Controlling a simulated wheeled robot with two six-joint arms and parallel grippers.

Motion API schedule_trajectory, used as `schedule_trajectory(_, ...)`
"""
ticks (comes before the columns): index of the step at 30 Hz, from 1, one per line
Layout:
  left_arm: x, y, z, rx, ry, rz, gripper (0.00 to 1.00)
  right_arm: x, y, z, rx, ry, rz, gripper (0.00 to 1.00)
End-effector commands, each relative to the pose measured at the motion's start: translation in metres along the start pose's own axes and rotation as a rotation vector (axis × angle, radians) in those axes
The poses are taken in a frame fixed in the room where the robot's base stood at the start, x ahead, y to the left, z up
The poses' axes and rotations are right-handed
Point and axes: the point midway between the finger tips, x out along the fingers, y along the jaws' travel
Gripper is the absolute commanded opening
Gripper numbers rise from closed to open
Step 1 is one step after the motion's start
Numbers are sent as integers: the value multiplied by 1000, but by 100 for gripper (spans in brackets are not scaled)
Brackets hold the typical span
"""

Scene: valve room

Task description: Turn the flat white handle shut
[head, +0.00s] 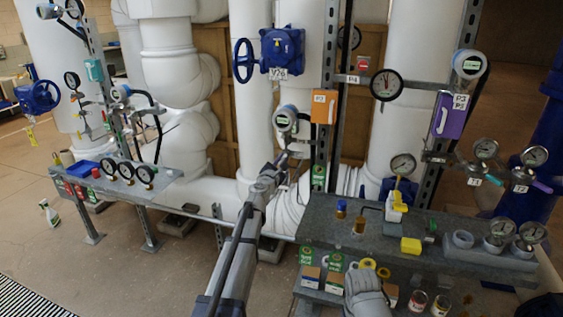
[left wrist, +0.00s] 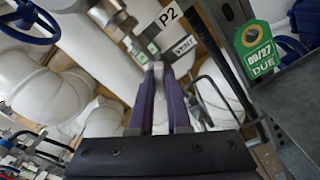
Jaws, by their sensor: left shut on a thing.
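My left gripper (head: 287,160) reaches up from the bottom of the head view to small pipe fittings below a round gauge head (head: 285,118). In the left wrist view its two fingers (left wrist: 158,68) come together at the tips, beside the labels P2 (left wrist: 167,17) and VENT (left wrist: 184,46). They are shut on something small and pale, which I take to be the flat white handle. The handle is almost wholly hidden by the fingertips, so I cannot tell its angle.
A steel bench (head: 400,245) with bottles and a yellow block (head: 411,245) stands right of my left arm. A green due tag (head: 318,177) hangs near the gripper. An orange box (head: 322,98) is above it. Thick white pipes stand behind.

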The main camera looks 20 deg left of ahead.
Motion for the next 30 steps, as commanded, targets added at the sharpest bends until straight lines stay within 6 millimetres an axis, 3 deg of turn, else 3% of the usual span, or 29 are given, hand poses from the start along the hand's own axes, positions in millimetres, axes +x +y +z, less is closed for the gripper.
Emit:
schedule_trajectory(18,0,-3,-1,582,0,-1,0,2,0,0,0,0,0,50)
schedule_trajectory(30,0,-4,-2,865,-1,-1,0,4,0,0,0,0,0,50)
